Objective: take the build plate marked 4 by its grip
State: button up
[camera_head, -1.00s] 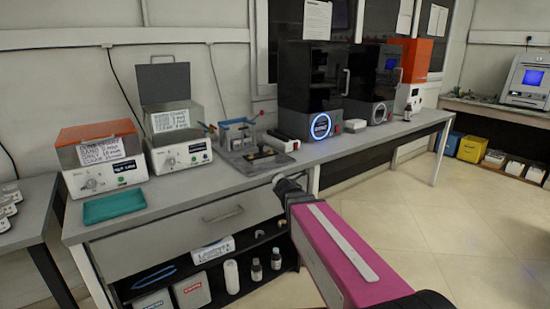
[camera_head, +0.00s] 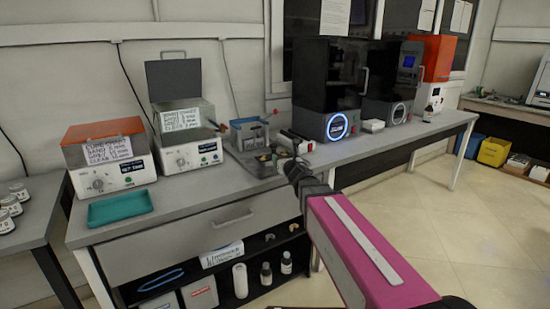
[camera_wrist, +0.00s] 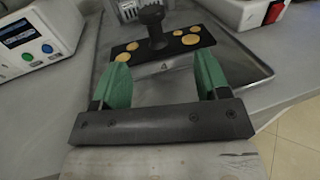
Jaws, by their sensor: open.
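A dark build plate (camera_wrist: 178,44) with several round yellow-orange pieces on it lies in a grey metal tray (camera_wrist: 257,65). Its upright black grip (camera_wrist: 154,24) has a wide knob on top and rises from the plate's middle. No number 4 can be read on it. My gripper (camera_wrist: 163,75) is open, with a green finger on each side. Its fingertips are at the plate's near edge in the wrist view, and the grip stands beyond them, between their lines. Nothing is between the fingers. In the head view my gripper (camera_head: 292,168) partly hides the tray and plate.
A blue-grey container (camera_head: 250,134) stands at the tray's back. A white box with a red switch (camera_head: 294,142) is close on the right. A white control unit (camera_head: 190,153) stands left. A teal tray (camera_head: 120,207) lies at the front left of the bench.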

aim_at(274, 151)
jog(key=x, duration=0.5)
jog(key=shift+w+a, duration=0.25)
jog(key=shift+w, duration=0.1)
jog(key=x, duration=0.5)
jog(key=shift+s+a+f, duration=0.1)
jog(key=shift+a+f, duration=0.15)
jog(key=shift+a, duration=0.1)
jog(key=c, duration=1.2)
